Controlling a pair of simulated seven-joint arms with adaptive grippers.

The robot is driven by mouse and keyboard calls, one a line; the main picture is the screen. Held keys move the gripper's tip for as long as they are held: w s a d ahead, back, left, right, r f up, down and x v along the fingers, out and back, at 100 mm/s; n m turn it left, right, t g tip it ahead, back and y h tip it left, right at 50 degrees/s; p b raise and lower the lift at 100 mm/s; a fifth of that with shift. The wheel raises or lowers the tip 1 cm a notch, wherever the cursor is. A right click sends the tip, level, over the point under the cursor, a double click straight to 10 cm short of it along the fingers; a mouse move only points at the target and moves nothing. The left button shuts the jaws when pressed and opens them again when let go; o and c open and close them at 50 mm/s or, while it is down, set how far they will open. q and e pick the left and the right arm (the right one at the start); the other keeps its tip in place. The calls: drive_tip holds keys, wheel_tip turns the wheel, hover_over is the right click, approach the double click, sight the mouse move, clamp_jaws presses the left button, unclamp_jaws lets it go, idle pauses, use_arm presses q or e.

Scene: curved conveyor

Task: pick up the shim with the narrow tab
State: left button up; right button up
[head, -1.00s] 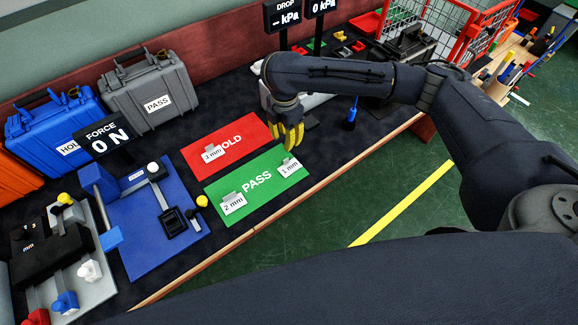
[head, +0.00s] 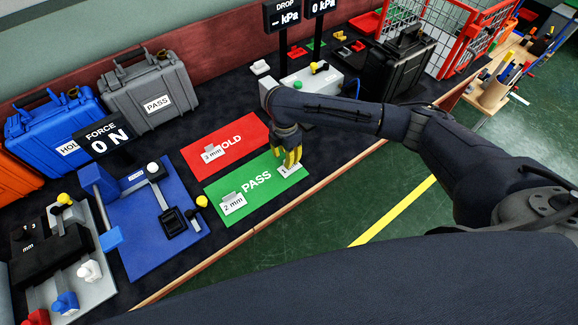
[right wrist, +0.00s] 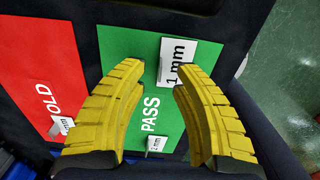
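Three labelled shims with grey tabs lie on the mats. The 3 mm shim (head: 212,155) is on the red HOLD mat (head: 245,128). The 2 mm shim (head: 233,205) and the 1 mm shim (head: 291,172) are on the green PASS mat (head: 247,204). The tabs are too small to compare widths surely. My right gripper (head: 288,163) points down at the 1 mm shim, partly covering it. In the right wrist view its yellow fingers (right wrist: 158,80) are apart, with the 1 mm label (right wrist: 177,64) just beyond their tips. My left gripper is not in view.
A blue force fixture (head: 150,215) stands left of the mats, with grey and blue cases (head: 150,95) behind. A white device with coloured knobs (head: 318,82) and a black case (head: 400,65) stand beyond my right arm. The table's wooden front edge (head: 250,231) is close to the PASS mat.

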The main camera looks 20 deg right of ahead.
drive_tip(key=shift+f, duration=1.1)
drive_tip(key=shift+c, duration=0.4)
clamp_jaws()
